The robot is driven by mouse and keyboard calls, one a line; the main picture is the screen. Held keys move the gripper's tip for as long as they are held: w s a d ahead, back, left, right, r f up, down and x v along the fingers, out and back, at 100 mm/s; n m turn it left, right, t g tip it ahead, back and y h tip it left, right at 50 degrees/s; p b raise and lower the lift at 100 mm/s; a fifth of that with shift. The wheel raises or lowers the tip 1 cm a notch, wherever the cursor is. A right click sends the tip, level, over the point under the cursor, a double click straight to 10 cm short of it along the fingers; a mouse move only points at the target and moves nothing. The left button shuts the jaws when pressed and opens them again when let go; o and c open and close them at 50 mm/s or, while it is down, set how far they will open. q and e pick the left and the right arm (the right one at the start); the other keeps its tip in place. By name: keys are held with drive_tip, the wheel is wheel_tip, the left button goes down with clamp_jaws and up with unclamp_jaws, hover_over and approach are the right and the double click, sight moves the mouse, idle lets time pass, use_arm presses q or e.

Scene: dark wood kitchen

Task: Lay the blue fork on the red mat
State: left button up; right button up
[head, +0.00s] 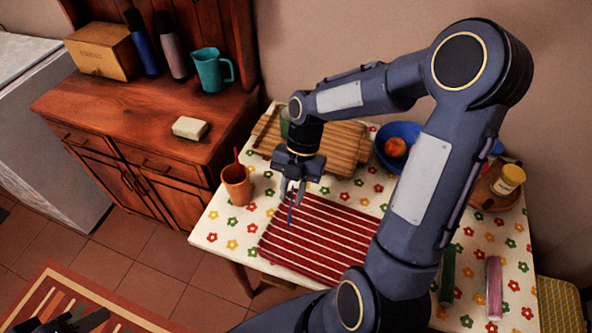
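The red mat (325,240) with pale stripes lies flat on the flowered table. My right gripper (292,194) points down above the mat's upper left corner. It appears shut on the blue fork (289,214), a thin blue piece that hangs roughly upright below the fingers. The fork's upper part is hidden between the fingers, and I cannot tell whether its lower end touches the mat. My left gripper (88,322) is only partly in view at the bottom left edge, far from the table, and its opening is unclear.
An orange cup (237,186) with a red utensil stands left of the mat. Behind are a wooden board (340,150) and a blue bowl (401,131) with fruit. A jar (509,180) stands at right. My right arm covers the mat's right side.

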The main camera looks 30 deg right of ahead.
drive_tip(key=v, duration=1)
drive_tip(key=s+a+r+m+t, duration=0.1)
drive_tip(key=s+m+t, duration=0.3)
drive_tip(key=m, duration=1)
drive_tip(key=s+a+r+m+t, duration=0.1)
drive_tip(key=s+a+m+t, duration=0.2)
drive_tip(key=s+m, duration=0.7)
drive_tip(key=m+t, duration=0.1)
drive_tip(key=m, duration=0.3)
drive_tip(key=shift+s, duration=0.3)
drive_tip(key=shift+s+a, duration=0.1)
drive_tip(key=shift+a, duration=0.05)
